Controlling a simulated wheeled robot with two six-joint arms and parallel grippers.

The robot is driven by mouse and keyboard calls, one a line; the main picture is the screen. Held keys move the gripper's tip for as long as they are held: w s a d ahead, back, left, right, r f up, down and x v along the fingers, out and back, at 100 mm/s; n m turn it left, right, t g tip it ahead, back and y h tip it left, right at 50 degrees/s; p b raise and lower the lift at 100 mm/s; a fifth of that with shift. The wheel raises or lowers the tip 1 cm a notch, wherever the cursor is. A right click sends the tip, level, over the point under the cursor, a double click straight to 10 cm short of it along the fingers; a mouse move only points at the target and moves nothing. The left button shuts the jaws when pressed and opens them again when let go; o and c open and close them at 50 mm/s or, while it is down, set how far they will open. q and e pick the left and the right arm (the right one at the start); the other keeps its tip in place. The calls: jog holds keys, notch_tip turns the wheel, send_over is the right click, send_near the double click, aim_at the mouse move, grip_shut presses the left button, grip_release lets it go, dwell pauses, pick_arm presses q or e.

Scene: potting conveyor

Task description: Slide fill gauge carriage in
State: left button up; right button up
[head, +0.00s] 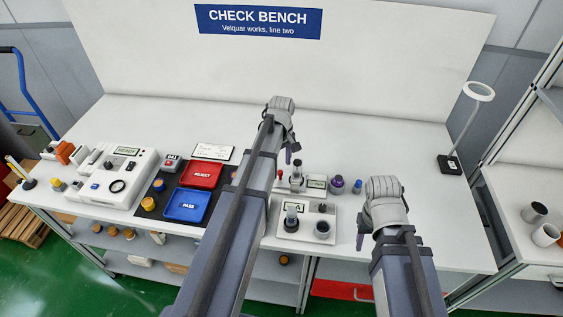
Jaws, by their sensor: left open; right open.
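A small white instrument (282,231) with a display stands at the front of the bench, between my two arms. It carries a grey upright part (291,215) and a dark round cup (322,230). I cannot tell for sure that it is the fill gauge, or which part is its carriage; my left arm runs close to its left side. My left gripper (291,153) is open, over the back middle of the bench, beyond the instrument. My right gripper (361,240) is open, to the right of the instrument, near the front edge. Both look empty.
A larger white device (118,172) reading READY stands left, beside a red REJECT tray (202,174) and a blue PASS tray (186,205). Purple (337,185) and blue (357,186) pieces stand right of centre. A ring lamp (450,163) stands far right. The back right bench is clear.

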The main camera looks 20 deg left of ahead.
pick_arm(q)
notch_tip(320, 180, up, 4)
jog(key=p, duration=0.3)
jog(key=shift+r, duration=0.15)
pick_arm(e)
notch_tip(320, 180, up, 4)
jog(key=shift+r, duration=0.1)
pick_arm(q)
jog(key=shift+s, duration=0.1)
pick_arm(e)
jog(key=shift+s, duration=0.1)
